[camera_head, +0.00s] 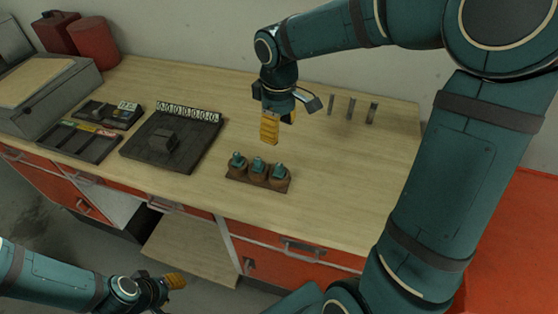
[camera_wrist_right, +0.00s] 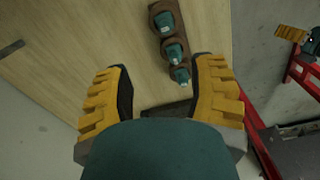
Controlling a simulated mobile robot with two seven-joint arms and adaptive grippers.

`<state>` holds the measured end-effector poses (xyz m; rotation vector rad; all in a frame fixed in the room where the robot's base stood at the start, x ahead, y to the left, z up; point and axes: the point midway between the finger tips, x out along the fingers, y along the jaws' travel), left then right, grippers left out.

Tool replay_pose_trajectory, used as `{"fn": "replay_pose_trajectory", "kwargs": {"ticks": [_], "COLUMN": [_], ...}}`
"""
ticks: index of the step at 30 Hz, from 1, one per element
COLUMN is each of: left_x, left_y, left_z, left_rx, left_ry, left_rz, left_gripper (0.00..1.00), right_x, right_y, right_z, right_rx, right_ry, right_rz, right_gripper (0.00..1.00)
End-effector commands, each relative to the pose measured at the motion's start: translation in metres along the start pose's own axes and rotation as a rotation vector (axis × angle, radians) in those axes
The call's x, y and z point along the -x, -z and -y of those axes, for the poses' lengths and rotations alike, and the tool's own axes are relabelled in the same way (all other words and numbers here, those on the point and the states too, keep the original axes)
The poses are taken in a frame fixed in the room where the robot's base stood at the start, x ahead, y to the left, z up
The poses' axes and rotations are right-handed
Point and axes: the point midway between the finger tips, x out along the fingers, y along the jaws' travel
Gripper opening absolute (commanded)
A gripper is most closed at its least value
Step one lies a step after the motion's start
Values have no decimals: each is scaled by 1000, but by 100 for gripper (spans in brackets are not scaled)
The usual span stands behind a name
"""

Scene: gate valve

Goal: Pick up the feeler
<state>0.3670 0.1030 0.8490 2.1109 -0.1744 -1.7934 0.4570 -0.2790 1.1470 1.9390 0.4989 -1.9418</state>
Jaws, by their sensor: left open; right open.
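Three slim grey pieces stand near the table's back right: a left one (camera_head: 331,104), a middle one (camera_head: 350,107) and a right one (camera_head: 371,113). I cannot tell which thing is the feeler. My right gripper (camera_head: 278,132) hangs above the table, left of these pieces and behind a brown rack (camera_head: 231,177). In the right wrist view, its yellow-padded fingers (camera_wrist_right: 161,72) are wide apart, with nothing held between them. My left gripper (camera_head: 168,284) is low in front of the table, apart from it, and open. It also shows in the right wrist view (camera_wrist_right: 292,34).
The rack holds three teal-topped pieces. A dark board (camera_head: 185,155) with a grey block and a row of white number tags lies left of it. Dark trays (camera_head: 85,146), a grey case (camera_head: 55,95) and red cans (camera_head: 95,43) stand farther left. The table's right side is clear.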

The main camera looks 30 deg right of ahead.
Motion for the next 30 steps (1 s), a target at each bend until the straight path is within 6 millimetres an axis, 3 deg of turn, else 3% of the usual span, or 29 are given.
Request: {"fn": "replay_pose_trajectory", "kwargs": {"ticks": [10,20,30], "left_x": [-10,-14,-21], "left_y": [-2,-2,-3], "left_z": [4,5,7], "left_rx": [0,0,0], "left_ry": [2,3,4], "left_rz": [1,1,2], "left_gripper": [39,39,39], "right_x": [-63,-89,-132], "right_y": [-1,-1,-4], "right_z": [1,2,6], "right_rx": [0,0,2], "right_ry": [4,2,2], "right_rz": [3,1,2], "right_gripper": [57,57,57]}}
